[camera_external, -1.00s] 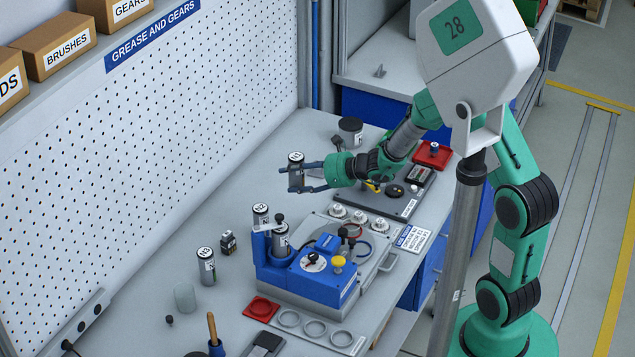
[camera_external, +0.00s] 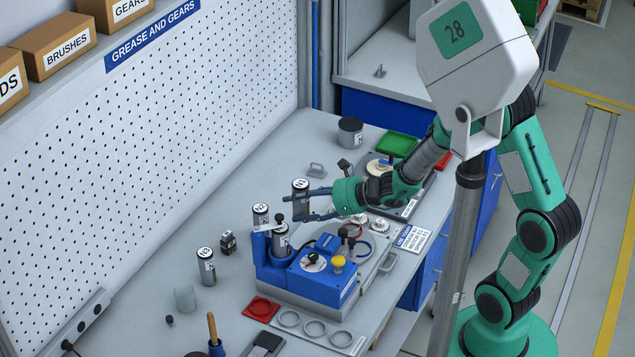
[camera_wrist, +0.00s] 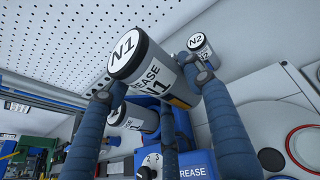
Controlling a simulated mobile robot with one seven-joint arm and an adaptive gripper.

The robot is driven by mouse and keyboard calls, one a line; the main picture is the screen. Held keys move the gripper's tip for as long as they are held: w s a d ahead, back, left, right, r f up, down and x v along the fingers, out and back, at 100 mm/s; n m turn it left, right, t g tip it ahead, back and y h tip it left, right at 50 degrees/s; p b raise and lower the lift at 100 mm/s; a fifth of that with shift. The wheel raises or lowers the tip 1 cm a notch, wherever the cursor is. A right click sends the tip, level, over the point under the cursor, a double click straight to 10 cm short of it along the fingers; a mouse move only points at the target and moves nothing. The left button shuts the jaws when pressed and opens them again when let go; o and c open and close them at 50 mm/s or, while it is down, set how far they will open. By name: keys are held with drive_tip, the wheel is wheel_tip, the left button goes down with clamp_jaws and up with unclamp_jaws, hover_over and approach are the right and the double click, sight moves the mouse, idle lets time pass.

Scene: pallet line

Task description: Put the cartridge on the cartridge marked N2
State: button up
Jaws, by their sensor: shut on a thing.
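My gripper (camera_external: 308,205) is shut on a dark cartridge with a white top (camera_external: 300,190), held upright above the bench behind the blue fixture. In the wrist view my gripper (camera_wrist: 152,88) has its fingers on both sides of this cartridge (camera_wrist: 150,75), which is marked N1. The cartridge marked N2 (camera_wrist: 200,46) stands apart, beyond the right fingertip. In the external view several similar cartridges show: one stands alone (camera_external: 206,266), others are at the blue fixture (camera_external: 261,215). Their marks are too small to tell which is N2.
The blue fixture (camera_external: 318,284) with knobs stands on a grey base close by. A small black block (camera_external: 228,242) and a clear cup (camera_external: 185,298) are on the bench. A perforated wall panel (camera_external: 150,140) borders the left side. A green tray (camera_external: 397,144) lies farther back.

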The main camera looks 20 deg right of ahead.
drive_tip(key=b, duration=0.2)
hover_over(259, 210)
drive_tip(key=shift+s+d+f, duration=0.15)
drive_tip(key=shift+s+f, duration=0.15)
drive_tip(key=shift+f, duration=0.35)
drive_tip(key=shift+w, duration=0.1)
drive_tip(key=shift+w+a, duration=0.2)
drive_tip(key=shift+f+b, duration=0.4)
drive_tip(key=shift+f, duration=1.4)
drive_tip(key=shift+f, duration=0.1)
drive_tip(key=o, duration=1.3)
drive_tip(key=shift+o, duration=0.2)
